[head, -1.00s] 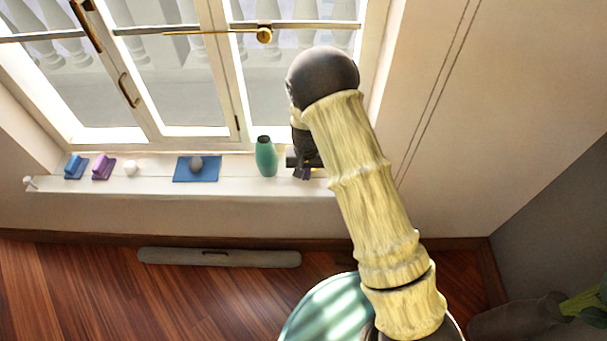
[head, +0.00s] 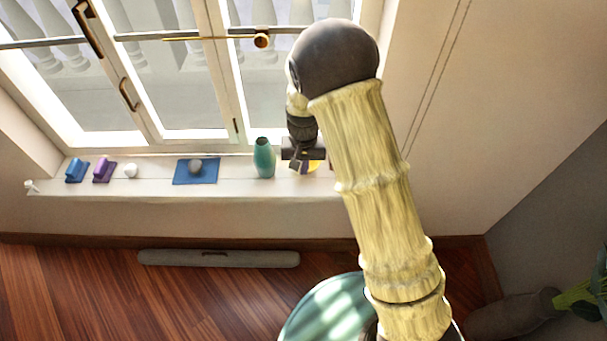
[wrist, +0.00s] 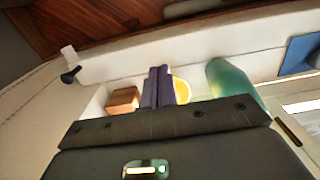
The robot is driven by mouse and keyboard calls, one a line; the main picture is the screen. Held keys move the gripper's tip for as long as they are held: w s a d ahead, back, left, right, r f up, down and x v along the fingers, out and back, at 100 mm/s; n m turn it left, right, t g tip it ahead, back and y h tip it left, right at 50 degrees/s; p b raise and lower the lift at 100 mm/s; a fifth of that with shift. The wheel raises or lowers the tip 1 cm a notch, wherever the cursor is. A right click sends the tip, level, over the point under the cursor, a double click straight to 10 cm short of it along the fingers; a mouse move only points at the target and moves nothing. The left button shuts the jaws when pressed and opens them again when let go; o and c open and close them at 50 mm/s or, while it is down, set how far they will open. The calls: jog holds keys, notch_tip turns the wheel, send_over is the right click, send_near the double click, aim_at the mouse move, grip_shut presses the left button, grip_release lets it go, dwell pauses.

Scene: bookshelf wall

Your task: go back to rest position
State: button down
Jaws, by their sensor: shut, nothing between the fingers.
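My gripper (head: 296,166) hangs at the right part of the white window sill, just right of the green vase. In the wrist view its two dark fingers (wrist: 157,70) are together, with nothing seen between them. Behind the fingers in the wrist view are a yellow round thing (wrist: 182,91) and a brown wooden block (wrist: 123,100). The yellow thing also shows as a small patch beside the gripper in the head view (head: 315,165). My arm hides the right end of the sill.
The green vase (head: 264,158) stands close left of my gripper. Left of it on the sill (head: 230,186) are a blue mat (head: 183,179) with a grey ball (head: 195,165), a white ball (head: 131,170), a purple thing (head: 104,170) and a blue thing (head: 77,170). The window is behind.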

jog(key=shift+r, duration=0.4)
jog(key=s+d+r+t, duration=0.1)
jog(key=s+d+r, duration=0.65)
jog(key=d, duration=0.25)
jog(key=s+d+r+t, duration=0.2)
jog(key=s+d+r, duration=0.4)
jog(key=s+d, duration=0.25)
notch_tip(320, 180, up, 15)
jog(key=p, duration=1.5)
jog(key=shift+w+d+f+m, duration=0.2)
jog(key=shift+w+d+m, duration=0.15)
jog(key=shift+w+m, duration=0.05)
